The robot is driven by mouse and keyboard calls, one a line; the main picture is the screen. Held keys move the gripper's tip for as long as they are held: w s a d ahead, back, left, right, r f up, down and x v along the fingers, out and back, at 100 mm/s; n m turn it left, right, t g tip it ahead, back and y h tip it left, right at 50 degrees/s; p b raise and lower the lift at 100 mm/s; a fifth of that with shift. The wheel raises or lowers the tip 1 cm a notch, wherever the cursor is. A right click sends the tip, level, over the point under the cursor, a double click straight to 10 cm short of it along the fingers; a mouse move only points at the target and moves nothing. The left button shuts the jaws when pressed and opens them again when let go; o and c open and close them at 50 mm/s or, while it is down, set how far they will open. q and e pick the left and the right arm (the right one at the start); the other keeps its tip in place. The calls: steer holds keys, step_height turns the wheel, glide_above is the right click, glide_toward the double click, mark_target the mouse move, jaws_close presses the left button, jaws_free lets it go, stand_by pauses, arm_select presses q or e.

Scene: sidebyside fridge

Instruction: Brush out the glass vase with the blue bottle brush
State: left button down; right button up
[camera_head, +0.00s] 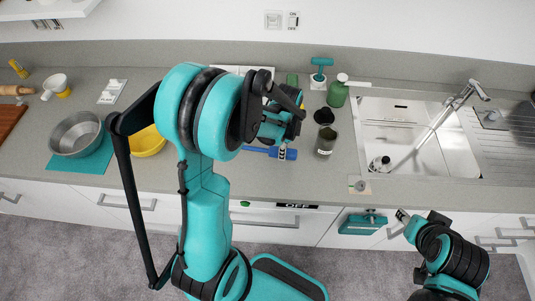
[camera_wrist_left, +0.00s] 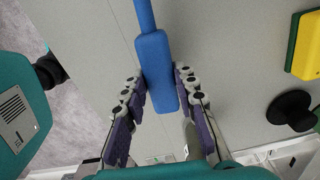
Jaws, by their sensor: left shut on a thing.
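The blue bottle brush (camera_head: 257,150) lies low over the grey counter, its shaft pointing left. In the left wrist view its thick blue handle (camera_wrist_left: 158,70) is between the fingers of my left gripper (camera_wrist_left: 160,88), which also shows in the head view (camera_head: 282,149). That gripper is shut on the handle. The glass vase (camera_head: 325,143), dark and see-through with a pale label, stands upright just right of the brush handle, apart from it. My arm hides part of the brush. My right gripper (camera_head: 403,215) is in front of the counter; its finger gap is unclear.
The sink (camera_head: 370,135) with its tap (camera_head: 478,90) is right of the vase. A green bottle (camera_head: 338,92) and a black round item (camera_head: 324,116) stand behind the vase. A yellow-green sponge (camera_wrist_left: 305,45) shows nearby. A metal pot (camera_head: 77,134) and a yellow bowl (camera_head: 147,142) are left.

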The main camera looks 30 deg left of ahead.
arm_select(q)
steer(key=shift+r+p, duration=1.8)
steer(key=shift+r, duration=0.75)
steer(key=c, duration=2.2)
jaws_free()
jaws_close()
